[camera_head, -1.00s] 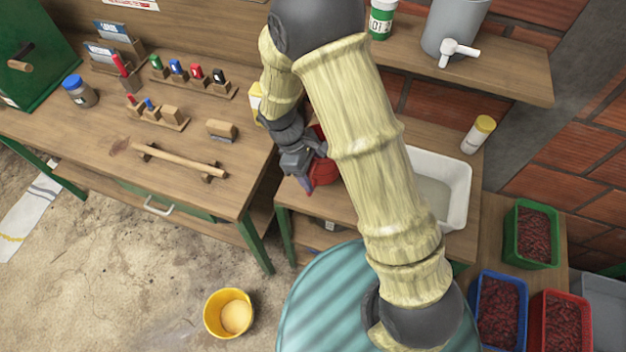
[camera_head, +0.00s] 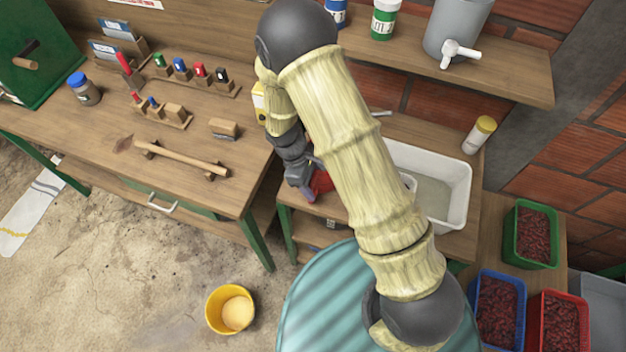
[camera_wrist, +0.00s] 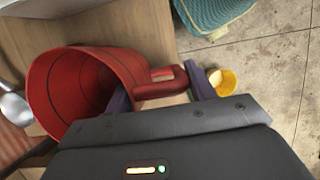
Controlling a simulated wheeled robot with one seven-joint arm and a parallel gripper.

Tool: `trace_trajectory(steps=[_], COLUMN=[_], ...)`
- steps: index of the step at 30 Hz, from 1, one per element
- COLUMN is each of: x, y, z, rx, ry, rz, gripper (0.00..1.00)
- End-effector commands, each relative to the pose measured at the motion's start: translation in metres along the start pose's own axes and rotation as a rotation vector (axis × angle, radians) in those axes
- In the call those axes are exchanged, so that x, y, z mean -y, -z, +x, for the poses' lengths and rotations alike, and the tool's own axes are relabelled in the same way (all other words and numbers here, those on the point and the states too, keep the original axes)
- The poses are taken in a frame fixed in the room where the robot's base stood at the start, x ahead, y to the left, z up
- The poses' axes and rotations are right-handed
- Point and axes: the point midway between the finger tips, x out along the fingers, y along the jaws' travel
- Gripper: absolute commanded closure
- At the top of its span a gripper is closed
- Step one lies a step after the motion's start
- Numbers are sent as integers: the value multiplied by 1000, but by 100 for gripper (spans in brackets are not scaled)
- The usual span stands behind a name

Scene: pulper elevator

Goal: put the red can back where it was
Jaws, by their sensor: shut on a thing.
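The red can (camera_head: 321,183) is at the low wooden bench right of the big workbench, mostly hidden behind my arm in the head view. In the wrist view the red can (camera_wrist: 85,85) shows its open mouth and looks empty, with a side handle (camera_wrist: 163,82). My gripper (camera_head: 304,190) is at the can's left side. In the wrist view my gripper's (camera_wrist: 160,92) two dark fingers stand on either side of the handle, shut on it. I cannot tell whether the can touches the bench top.
A white basin (camera_head: 456,190) stands on the low bench right of my arm, with a yellow-capped jar (camera_head: 479,135) behind. A shelf (camera_head: 510,75) overhangs the back. A wooden bar (camera_head: 180,158) lies on the left workbench. A yellow bucket (camera_head: 230,309) stands on the floor.

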Motion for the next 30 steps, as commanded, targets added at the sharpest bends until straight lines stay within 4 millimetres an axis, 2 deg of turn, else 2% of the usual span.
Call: trace_trajectory(steps=[6, 7, 10, 22, 26, 30], x=[0, 0, 0, 0, -1, -2], y=[1, 1, 1, 0, 1, 1], z=[3, 2, 2, -3, -16, -39], rx=[0, 0, 0, -2, -4, -7], ry=[0, 0, 0, -1, -2, -4], rz=[0, 0, 0, 0, 1, 3], gripper=[100, 41, 23, 23, 23, 23])
